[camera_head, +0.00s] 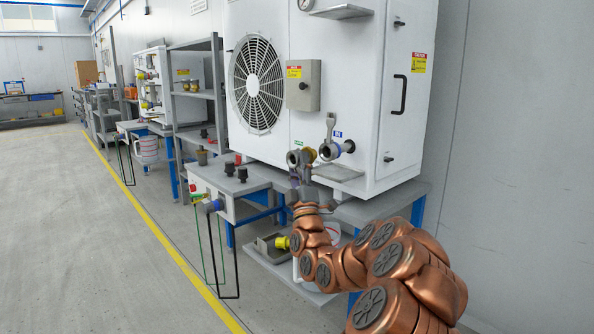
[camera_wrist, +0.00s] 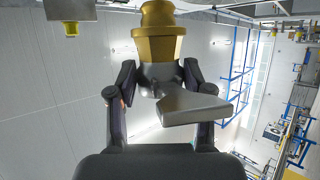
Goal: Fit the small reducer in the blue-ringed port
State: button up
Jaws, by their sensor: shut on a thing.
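In the wrist view my gripper (camera_wrist: 159,68) is shut on a brass-and-grey fitting (camera_wrist: 158,45). The stepped brass part points away from my palm. A flat grey arm (camera_wrist: 192,107) on the grey part juts right, in front of one finger. The held fitting is hard to make out in the head view.
Small dark stepped fittings (camera_head: 242,174) stand on the grey bench (camera_head: 258,186) left of my gripper. A grey ledge (camera_head: 337,172) juts out below the blue-ringed port. A tray with a yellow piece (camera_head: 283,243) is low down. The floor at left is clear.

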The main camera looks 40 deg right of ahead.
jog(key=shift+d+r+p, duration=0.2)
jog(key=shift+d+p, duration=0.2)
jog(key=shift+d, duration=0.9)
jog(key=shift+d+f, duration=0.15)
jog(key=shift+d, duration=0.5)
jog(key=shift+s+f+b, duration=0.15)
jog(key=shift+s+b, duration=0.05)
jog(key=shift+b, duration=0.4)
jog(key=shift+d, duration=1.25)
dwell(1.9)
dwell(0.3)
jog(key=o, duration=1)
jog(key=shift+o, duration=0.2)
jog(key=v, duration=1.2)
